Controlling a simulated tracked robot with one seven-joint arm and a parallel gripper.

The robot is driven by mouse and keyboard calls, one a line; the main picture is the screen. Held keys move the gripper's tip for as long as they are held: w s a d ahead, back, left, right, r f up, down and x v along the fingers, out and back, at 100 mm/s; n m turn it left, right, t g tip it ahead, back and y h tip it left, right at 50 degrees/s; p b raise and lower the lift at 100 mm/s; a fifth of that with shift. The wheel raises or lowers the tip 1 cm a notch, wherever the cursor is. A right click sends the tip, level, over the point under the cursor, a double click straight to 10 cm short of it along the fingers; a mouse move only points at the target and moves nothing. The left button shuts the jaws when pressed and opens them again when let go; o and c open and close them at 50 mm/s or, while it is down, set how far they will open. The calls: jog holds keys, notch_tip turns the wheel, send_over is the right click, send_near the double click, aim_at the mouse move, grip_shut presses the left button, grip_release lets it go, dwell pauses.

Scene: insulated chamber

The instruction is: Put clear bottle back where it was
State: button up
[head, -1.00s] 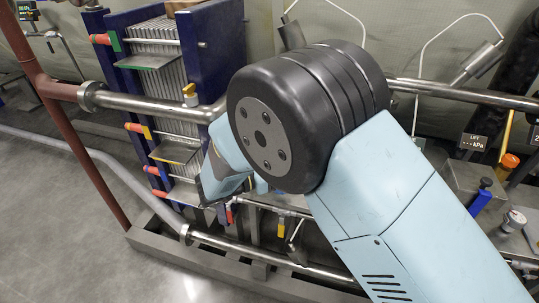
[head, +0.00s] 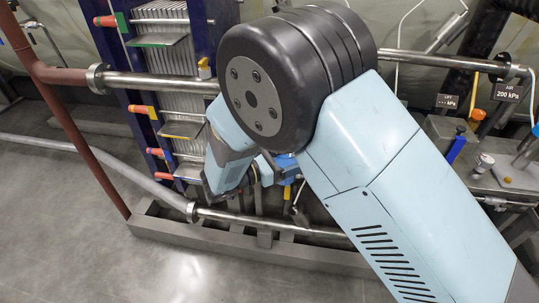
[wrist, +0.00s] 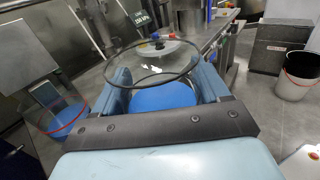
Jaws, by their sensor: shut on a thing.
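In the wrist view, my gripper (wrist: 163,84) has its two blue-grey fingers on either side of a clear round thing with a blue disc-like part (wrist: 163,98). It is shut on this thing, which I take to be the clear bottle (wrist: 150,68). A wide, dark-rimmed clear circle shows above the blue part, and I see the background through it. The thing's full shape is partly hidden by the gripper.
In the head view, a blue-framed plate stack (head: 170,80) stands behind a steel pipe (head: 150,82) and a red-brown post (head: 75,125). Grey floor is open at lower left. In the wrist view, a white bucket (wrist: 296,85) stands right and a clear red-banded container (wrist: 55,118) left.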

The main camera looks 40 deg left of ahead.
jog(key=w+d+f+m+g+h, duration=0.2)
jog(key=w+d+f, duration=0.2)
jog(key=w+d, duration=0.8)
jog(key=w+d+f+m+g+h, duration=0.1)
jog(key=w+d+f, duration=0.3)
jog(key=w+d, duration=0.7)
jog(key=w+d+f+m+g+h, duration=0.2)
jog(key=w+d, duration=1)
jog(key=d, duration=2.3)
notch_tip(320, 180, down, 2)
jog(key=shift+w+d+f+m+g+h, duration=0.15)
jog(key=shift+w+m+g+h, duration=0.2)
jog(key=shift+h, duration=0.75)
